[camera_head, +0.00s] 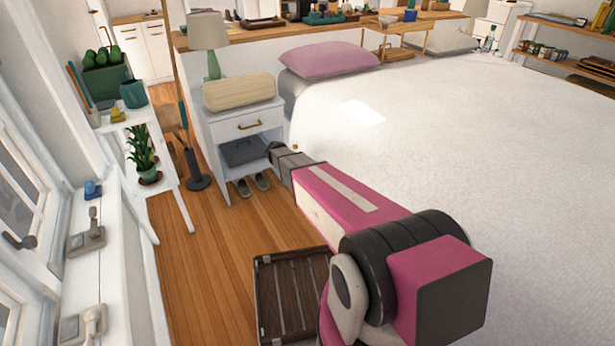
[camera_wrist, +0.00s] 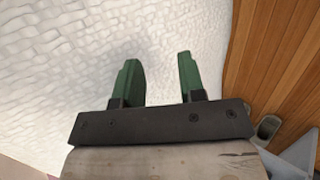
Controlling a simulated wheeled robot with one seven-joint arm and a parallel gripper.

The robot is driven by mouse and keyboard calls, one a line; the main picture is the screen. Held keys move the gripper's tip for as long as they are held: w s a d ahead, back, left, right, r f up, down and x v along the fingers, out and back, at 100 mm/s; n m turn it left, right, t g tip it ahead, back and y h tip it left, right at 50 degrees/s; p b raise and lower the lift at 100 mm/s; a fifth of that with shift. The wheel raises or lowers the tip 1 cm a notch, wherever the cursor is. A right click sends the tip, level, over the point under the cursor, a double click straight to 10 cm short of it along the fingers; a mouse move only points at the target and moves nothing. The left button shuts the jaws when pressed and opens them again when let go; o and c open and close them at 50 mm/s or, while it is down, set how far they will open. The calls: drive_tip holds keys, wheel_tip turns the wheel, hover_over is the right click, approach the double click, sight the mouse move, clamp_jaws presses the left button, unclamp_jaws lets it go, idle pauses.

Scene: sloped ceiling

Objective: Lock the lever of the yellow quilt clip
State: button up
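A tiny yellow spot (camera_head: 294,147) shows at the near-left edge of the bed, just beyond the end of my arm. It may be the yellow quilt clip, but it is too small to make out a lever. The white quilt (camera_head: 450,150) covers the bed and also fills much of the wrist view (camera_wrist: 60,60). My gripper's two green fingers (camera_wrist: 158,68) are apart with nothing between them, over the quilt near its edge. No clip shows in the wrist view. In the head view the fingers cannot be made out at the arm's end.
A white nightstand (camera_head: 240,128) with a beige box (camera_head: 238,92) stands beyond my arm. A pink pillow (camera_head: 328,60) lies on the bed. A dark slatted crate (camera_head: 285,300) is on the floor.

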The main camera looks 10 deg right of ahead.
drive_tip(key=s+d+r+y, duration=0.1)
drive_tip(key=s+r+y, duration=0.1)
drive_tip(key=s, duration=0.4)
drive_tip(key=shift+s+r+m+g, duration=0.25)
drive_tip(key=shift+s+m+g, duration=0.05)
drive_tip(key=shift+s+m, duration=0.1)
